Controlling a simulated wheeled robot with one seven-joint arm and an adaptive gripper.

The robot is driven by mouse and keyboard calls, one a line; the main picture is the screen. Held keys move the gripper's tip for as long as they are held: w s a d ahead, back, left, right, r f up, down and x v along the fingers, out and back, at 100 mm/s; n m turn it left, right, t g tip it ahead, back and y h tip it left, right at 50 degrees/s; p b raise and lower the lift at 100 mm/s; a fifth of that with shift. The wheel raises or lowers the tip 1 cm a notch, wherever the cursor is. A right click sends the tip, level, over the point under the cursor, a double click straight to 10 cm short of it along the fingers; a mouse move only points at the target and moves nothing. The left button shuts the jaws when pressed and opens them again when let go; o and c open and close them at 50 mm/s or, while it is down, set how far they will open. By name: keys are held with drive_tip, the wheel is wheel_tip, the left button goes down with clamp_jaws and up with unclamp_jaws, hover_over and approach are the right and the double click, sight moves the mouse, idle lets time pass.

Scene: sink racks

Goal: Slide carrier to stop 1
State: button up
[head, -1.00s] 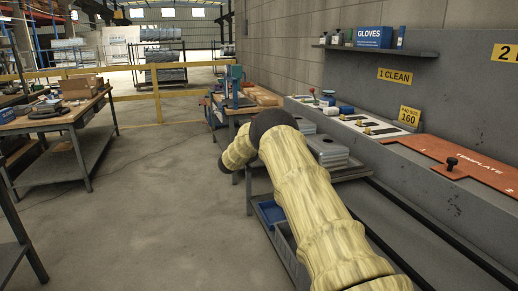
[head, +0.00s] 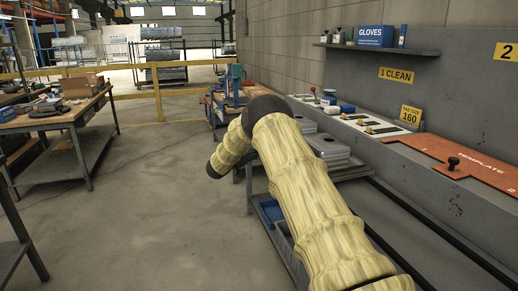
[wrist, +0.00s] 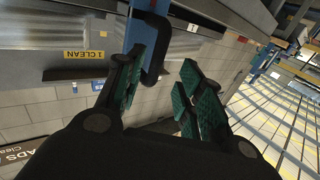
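My gripper (wrist: 157,85) shows in the wrist view, its two green-padded fingers spread apart. A black curved handle (wrist: 156,60) with a blue part (wrist: 150,6) behind it is seen between and beyond the fingertips. I cannot tell whether the fingers touch it, or whether it belongs to the carrier. No carrier is clearly identifiable in the head view, where my gripper is also out of sight. The yellow "1 CLEAN" sign (head: 396,75) is on the grey back panel; it appears upside down in the wrist view (wrist: 83,54).
Dark rails (head: 430,222) run along the bench front at right. An orange template board (head: 455,160) with a black knob lies on the ledge. Grey boxes (head: 328,146) and a blue bin (head: 270,211) sit beside my arm. The floor at left is open, with a workbench (head: 70,120) beyond.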

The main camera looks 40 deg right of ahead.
drive_tip(key=shift+s+a, duration=0.25)
drive_tip(key=shift+a, duration=1.1)
drive_tip(key=shift+s+a, duration=0.25)
drive_tip(key=shift+a, duration=1.05)
drive_tip(key=s+a+f+n+t+y+p, duration=0.2)
drive_tip(key=a+f+n+t+y+p, duration=0.25)
drive_tip(key=a+f, duration=0.85)
drive_tip(key=s+a+f+n+y+p, duration=0.2)
drive_tip(key=s+a+f+n+y, duration=0.6)
drive_tip(key=s+a+f, duration=1.1)
drive_tip(key=s+a+n+g+y+p, duration=0.1)
drive_tip(key=s+a, duration=0.3)
drive_tip(key=s, duration=0.9)
drive_tip(key=s+a+n+g+y+p, duration=0.1)
drive_tip(key=s+a+g, duration=0.3)
drive_tip(key=s, duration=1)
drive_tip(key=s+a+f+n+g+y+p, duration=0.1)
drive_tip(key=s+a+g+y, duration=0.2)
drive_tip(key=s, duration=1)
drive_tip(key=shift+s+a, duration=0.2)
drive_tip(key=shift+a, duration=0.9)
